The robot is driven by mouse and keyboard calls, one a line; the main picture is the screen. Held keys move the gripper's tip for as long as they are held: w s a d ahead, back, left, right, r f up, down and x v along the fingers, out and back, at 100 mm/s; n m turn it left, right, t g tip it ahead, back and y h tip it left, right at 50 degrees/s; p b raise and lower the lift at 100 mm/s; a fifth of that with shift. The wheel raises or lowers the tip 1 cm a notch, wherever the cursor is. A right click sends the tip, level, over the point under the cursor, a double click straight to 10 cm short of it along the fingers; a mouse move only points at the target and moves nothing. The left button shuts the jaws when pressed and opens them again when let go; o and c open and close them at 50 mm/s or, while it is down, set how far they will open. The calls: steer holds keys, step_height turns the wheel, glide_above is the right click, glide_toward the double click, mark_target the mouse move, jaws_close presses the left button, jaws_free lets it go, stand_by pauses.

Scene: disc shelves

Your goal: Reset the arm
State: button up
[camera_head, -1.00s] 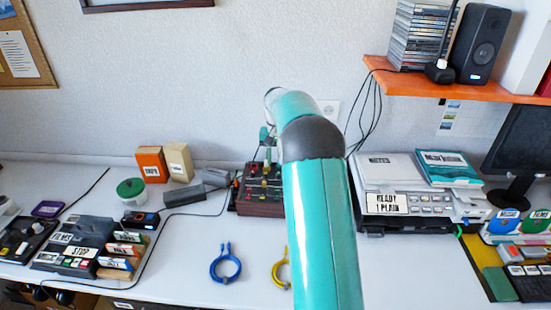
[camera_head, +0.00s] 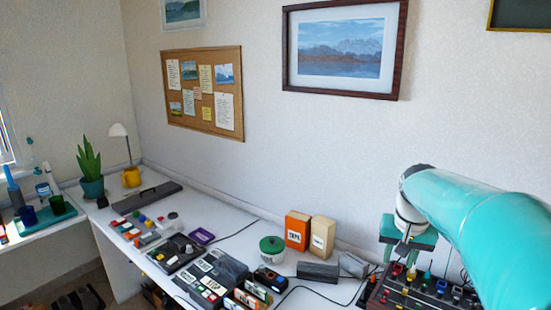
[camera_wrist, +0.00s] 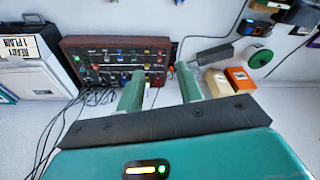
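My gripper (camera_wrist: 160,88) shows in the wrist view with its two green fingers apart and nothing between them. Beyond the fingertips in that view is a brown box with a dark panel of knobs and cables (camera_wrist: 112,52). In the head view my teal arm comes in from the right, and my gripper (camera_head: 408,236) hangs at its end, close to the knob panel (camera_head: 425,292). I cannot tell the exact gap to the panel, but I see no contact.
The grey STOP device (camera_head: 212,278) lies nearer. A potted plant (camera_head: 91,170) and a yellow mug (camera_head: 131,177) stand far left. Loose cables cross the desk.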

steer(key=s+a+n+t, duration=0.1)
steer(key=s+a, duration=0.3)
steer(key=s, duration=0.3)
steer(key=s+a+f+n+t, duration=0.1)
steer(key=s+a, duration=0.3)
steer(key=s, duration=0.3)
steer(key=s+a+n+t, duration=0.1)
steer(key=s+a, duration=0.3)
steer(key=s, duration=0.4)
steer(key=shift+a+f+n+y, duration=0.25)
steer(key=shift+f+n+y, duration=0.15)
steer(key=shift+n, duration=0.1)
steer(key=shift+d, duration=0.1)
